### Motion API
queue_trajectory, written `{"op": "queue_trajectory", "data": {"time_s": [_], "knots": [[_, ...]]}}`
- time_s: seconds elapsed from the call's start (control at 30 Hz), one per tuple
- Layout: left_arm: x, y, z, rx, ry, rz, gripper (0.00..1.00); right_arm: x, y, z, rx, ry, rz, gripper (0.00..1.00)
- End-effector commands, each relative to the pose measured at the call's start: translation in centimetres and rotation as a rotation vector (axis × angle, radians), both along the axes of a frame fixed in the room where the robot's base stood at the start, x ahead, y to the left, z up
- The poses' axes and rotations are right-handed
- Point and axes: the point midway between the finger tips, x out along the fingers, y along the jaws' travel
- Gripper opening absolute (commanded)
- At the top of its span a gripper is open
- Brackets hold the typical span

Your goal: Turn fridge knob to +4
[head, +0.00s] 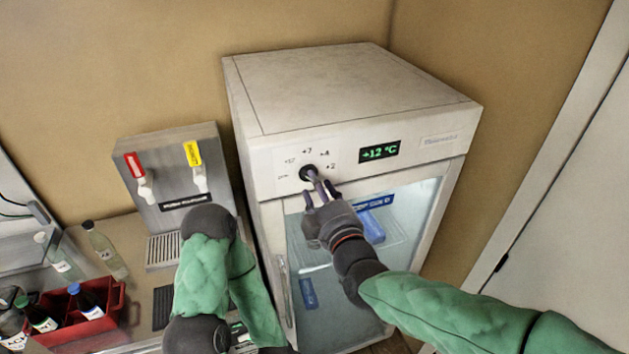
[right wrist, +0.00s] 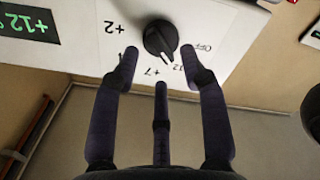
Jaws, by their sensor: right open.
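The fridge (head: 350,95) is a white cabinet with a glass door. Its black knob (head: 308,173) sits on the top front panel, left of the green display (head: 380,151) reading +12 °C. In the right wrist view, the knob (right wrist: 160,40) appears upside down, its white pointer mark towards the 12 and +7 labels. The +4 label shows in the head view (head: 325,154). My right gripper (head: 321,186) is open at the knob. In the right wrist view, its fingertips (right wrist: 162,68) lie either side of and below the knob; contact is unclear. My left gripper is out of view.
A steel tap dispenser (head: 180,170) with red and yellow labels stands left of the fridge. A red crate (head: 112,310) with bottles and a clear bottle (head: 104,250) are on the counter at left. A white door (head: 575,210) is at right.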

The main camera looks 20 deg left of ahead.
Motion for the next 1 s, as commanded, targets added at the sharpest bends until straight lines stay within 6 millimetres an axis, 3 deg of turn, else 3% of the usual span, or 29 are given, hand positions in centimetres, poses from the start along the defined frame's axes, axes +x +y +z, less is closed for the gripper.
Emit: {"op": "queue_trajectory", "data": {"time_s": [0.2, 0.57, 0.6, 0.73, 0.77, 1.0], "knots": [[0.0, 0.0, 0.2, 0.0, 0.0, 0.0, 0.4, 1.6, 1.1, 0.0, -0.002, 0.001, 0.0, 0.44], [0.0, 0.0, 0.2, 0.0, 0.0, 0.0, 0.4, 2.0, 1.3, 0.0, -0.001, -0.001, 0.0, 0.44], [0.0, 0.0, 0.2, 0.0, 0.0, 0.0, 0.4, 2.0, 1.3, 0.0, -0.001, -0.001, 0.0, 0.41], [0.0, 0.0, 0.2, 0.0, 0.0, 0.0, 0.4, 2.0, 1.3, 0.0, 0.0, 0.0, 0.0, 0.04], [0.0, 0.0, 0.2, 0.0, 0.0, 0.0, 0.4, 2.0, 1.3, 0.0, 0.0, 0.0, 0.0, 0.0], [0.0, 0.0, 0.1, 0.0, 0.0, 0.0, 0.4, 1.9, 1.3, 0.0, 0.003, 0.002, 0.0, 0.0]]}}
